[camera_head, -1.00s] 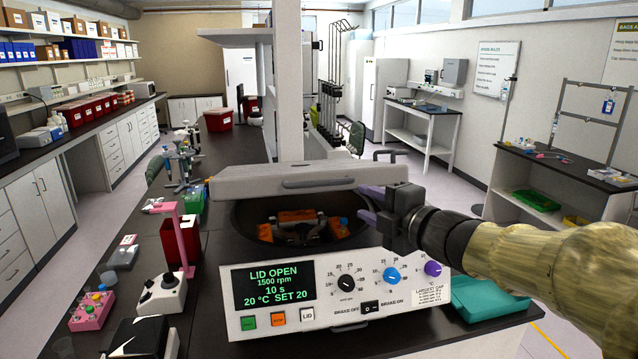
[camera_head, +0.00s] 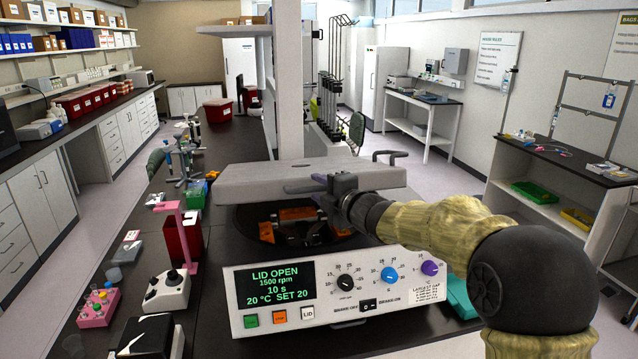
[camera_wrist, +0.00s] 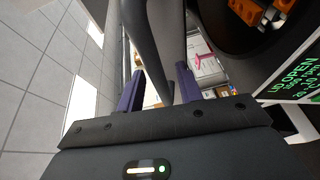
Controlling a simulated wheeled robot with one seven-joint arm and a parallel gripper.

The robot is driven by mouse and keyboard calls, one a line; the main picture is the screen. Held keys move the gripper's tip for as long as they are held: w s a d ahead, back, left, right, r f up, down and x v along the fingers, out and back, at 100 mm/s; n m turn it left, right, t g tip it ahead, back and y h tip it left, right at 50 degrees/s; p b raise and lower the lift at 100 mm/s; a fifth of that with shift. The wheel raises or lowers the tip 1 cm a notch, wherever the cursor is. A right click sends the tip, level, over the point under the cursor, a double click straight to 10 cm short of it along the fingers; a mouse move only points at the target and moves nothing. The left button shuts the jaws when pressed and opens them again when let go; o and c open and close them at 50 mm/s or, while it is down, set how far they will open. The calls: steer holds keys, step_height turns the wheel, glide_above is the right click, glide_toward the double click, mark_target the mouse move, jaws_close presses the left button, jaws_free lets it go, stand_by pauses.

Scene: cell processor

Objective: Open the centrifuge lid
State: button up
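The white centrifuge (camera_head: 330,325) stands on the dark bench, its display reading LID OPEN. Its grey lid (camera_head: 300,174) is raised above the bowl, with a gap at the front. A dark handle (camera_head: 310,188) runs along the lid's front edge. Through the gap, the bowl shows a rotor with orange parts (camera_head: 296,213). My gripper (camera_head: 325,184) is at the lid's front edge, by the handle. In the wrist view, its purple fingers (camera_wrist: 158,82) stand apart, with a grey bar (camera_wrist: 152,45) between them. I cannot tell whether they touch it.
A grey post (camera_head: 288,80) rises behind the centrifuge. To its left are a pink stand (camera_head: 180,235), a red container (camera_head: 184,238) and a pink tube rack (camera_head: 97,308). A teal item (camera_head: 461,298) lies at its right, below my arm.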

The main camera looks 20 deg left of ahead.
steer(key=shift+w+a, duration=0.2)
steer(key=shift+a, duration=0.1)
jaws_close()
